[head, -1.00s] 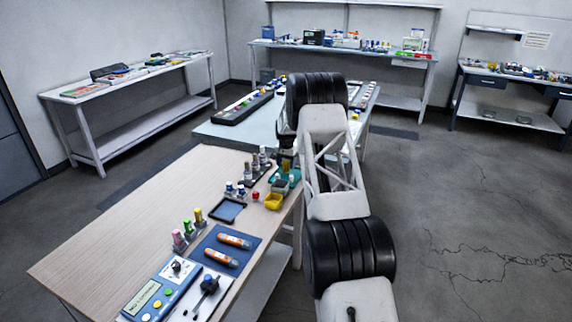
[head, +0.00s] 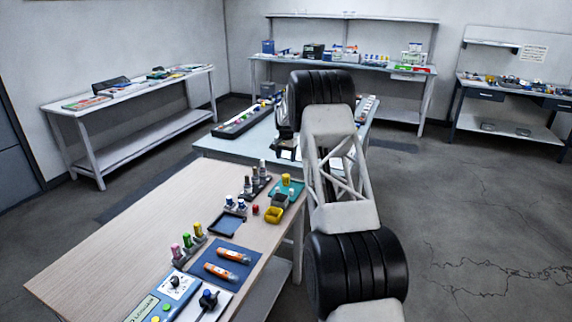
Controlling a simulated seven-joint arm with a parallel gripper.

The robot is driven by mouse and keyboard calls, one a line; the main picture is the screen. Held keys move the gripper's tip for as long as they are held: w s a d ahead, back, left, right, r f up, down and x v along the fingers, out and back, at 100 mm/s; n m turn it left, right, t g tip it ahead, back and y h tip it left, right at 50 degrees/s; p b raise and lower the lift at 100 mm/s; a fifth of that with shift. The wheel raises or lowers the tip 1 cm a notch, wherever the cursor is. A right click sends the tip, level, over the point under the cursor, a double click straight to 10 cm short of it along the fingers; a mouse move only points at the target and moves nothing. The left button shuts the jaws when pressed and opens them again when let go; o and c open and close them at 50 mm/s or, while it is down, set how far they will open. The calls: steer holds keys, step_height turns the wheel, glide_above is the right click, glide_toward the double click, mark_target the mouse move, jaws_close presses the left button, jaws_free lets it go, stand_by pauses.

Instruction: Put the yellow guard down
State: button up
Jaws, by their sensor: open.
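A small yellow piece (head: 286,179), which looks like the yellow guard, stands upright on the teal tray (head: 274,188) at the far right corner of the wooden table. My gripper (head: 287,152) shows only as dark parts beside my arm, above and beyond the yellow piece. It is open and apart from the piece. Its fingertips are mostly hidden. Another yellow-topped piece (head: 198,230) stands in a rack with a green and a pink one, farther left on the table.
Next to the teal tray are a yellow bin (head: 273,215), a dark bin (head: 279,200) and a red cap (head: 255,210). A blue-lined tray (head: 228,225) and a blue mat (head: 207,273) with two orange tubes lie nearer. The wooden table's left side (head: 130,240) is clear.

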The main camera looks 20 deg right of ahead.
steer(key=shift+r, duration=0.45)
stand_by(0.5)
